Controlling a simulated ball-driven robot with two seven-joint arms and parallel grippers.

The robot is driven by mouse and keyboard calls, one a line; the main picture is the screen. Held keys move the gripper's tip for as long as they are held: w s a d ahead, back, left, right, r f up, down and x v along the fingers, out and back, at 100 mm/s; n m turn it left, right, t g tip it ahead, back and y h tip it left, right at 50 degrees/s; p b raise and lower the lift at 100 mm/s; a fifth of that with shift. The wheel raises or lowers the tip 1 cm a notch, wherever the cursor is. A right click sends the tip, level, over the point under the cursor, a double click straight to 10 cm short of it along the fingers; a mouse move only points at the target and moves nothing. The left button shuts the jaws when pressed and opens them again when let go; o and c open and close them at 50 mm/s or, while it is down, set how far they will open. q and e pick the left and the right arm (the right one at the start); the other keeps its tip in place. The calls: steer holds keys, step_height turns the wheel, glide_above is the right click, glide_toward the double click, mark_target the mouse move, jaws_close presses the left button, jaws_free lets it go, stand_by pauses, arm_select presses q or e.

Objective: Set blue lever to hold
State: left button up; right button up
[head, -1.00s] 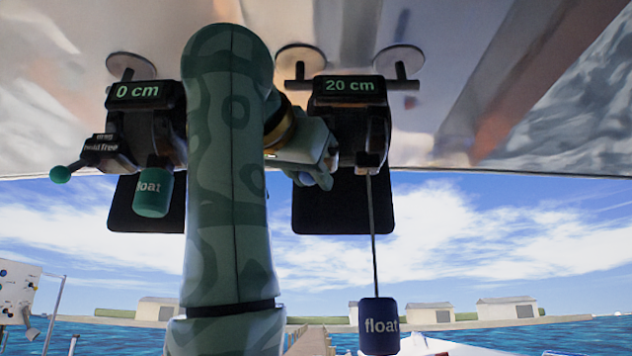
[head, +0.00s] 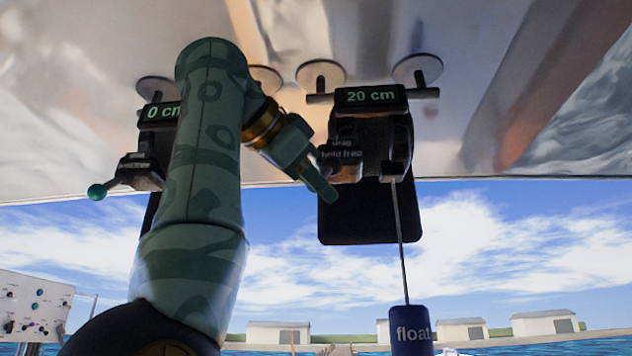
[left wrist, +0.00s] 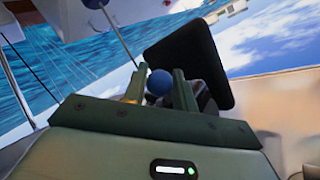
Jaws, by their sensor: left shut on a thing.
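The blue lever's round knob (left wrist: 159,82) shows in the left wrist view between the two fingers of my left gripper (left wrist: 158,88), which is shut on it. In the head view, my left gripper (head: 322,186) is at the lower left of the right-hand unit, and the knob cannot be made out there. That unit has a display (head: 371,96) reading "20 cm" and a label block (head: 341,154) with "drag" and "hold free" on its left side. The lever's exact setting cannot be told. My right gripper is not in view.
A blue "float" cylinder (head: 411,330) hangs on a thin rod below the right-hand unit, beside a black panel (head: 356,213). The left-hand unit, reading 0 cm, has a green-knobbed lever (head: 97,192) and is partly behind my arm. A control panel (head: 32,305) stands at lower left.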

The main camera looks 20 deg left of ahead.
arm_select(q)
steer(key=shift+r, duration=0.15)
steer(key=o, duration=0.9)
steer(key=shift+o, duration=0.2)
steer(key=shift+s, duration=0.1)
steer(key=shift+s+a, duration=0.15)
steer(key=shift+s, duration=0.15)
steer(key=b+v, duration=0.2)
steer(key=v, duration=1.3)
steer(key=shift+s, duration=0.25)
steer(key=shift+a+r, duration=0.1)
